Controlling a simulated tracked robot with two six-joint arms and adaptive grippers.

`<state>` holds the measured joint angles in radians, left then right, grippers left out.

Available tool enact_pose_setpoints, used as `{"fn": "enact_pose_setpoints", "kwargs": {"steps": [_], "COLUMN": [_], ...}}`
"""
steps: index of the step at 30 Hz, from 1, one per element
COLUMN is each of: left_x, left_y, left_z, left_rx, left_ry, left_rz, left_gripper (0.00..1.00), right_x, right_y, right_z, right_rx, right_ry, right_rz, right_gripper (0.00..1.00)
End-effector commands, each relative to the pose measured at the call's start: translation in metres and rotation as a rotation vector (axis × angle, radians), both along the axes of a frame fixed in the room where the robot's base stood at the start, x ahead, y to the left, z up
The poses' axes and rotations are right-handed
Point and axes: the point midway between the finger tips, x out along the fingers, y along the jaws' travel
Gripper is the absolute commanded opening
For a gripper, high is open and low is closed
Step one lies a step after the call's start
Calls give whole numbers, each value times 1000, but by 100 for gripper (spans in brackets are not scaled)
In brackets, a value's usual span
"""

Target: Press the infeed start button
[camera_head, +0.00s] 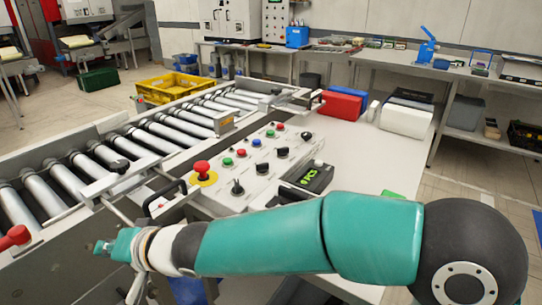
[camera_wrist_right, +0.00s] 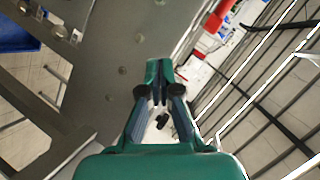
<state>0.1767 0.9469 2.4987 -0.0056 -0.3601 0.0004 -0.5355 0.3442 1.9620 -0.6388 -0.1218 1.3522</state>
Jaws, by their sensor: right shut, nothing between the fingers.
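The control panel (camera_head: 262,172) stands beside the roller conveyor in the head view. It carries small red, green and blue buttons and black knobs. A green button (camera_head: 227,162) sits on its left part, near the red emergency stop (camera_head: 202,170) on a yellow base. The labels are too small to read, so I cannot tell which button is the infeed start. My teal right arm crosses in front of the panel. My right gripper (camera_head: 105,247) is shut and empty, left of and below the panel, apart from the buttons. Its closed fingers also show in the right wrist view (camera_wrist_right: 161,88).
The roller conveyor (camera_head: 150,150) runs along the left, with a black handle (camera_head: 165,196) near the panel. A yellow crate (camera_head: 172,86) stands behind it. A red box (camera_head: 341,103) and a white box (camera_head: 406,118) are on the bench at the right.

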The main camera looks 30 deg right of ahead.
Motion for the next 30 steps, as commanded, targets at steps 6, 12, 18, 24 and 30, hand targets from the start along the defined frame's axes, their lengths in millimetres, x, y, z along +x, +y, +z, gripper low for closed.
{"fn": "enact_pose_setpoints", "kwargs": {"steps": [6,12,18,24,30], "left_x": [0,0,0,0,0], "left_y": [0,0,0,0,0], "left_z": [-6,28,70,101,113], "left_rx": [0,0,0,0,0], "left_ry": [0,-1,-1,-1,0], "left_rz": [0,0,0,0,0], "left_gripper": [40,40,40,40,40], "right_x": [19,59,84,75,58], "right_y": [-38,-129,-258,-375,-433], "right_z": [90,111,120,127,129], "right_rx": [94,9,-130,-247,-305], "right_ry": [-39,28,136,251,318], "right_rz": [-150,-369,-645,-895,-1024], "right_gripper": [0,0,0,0,0]}}
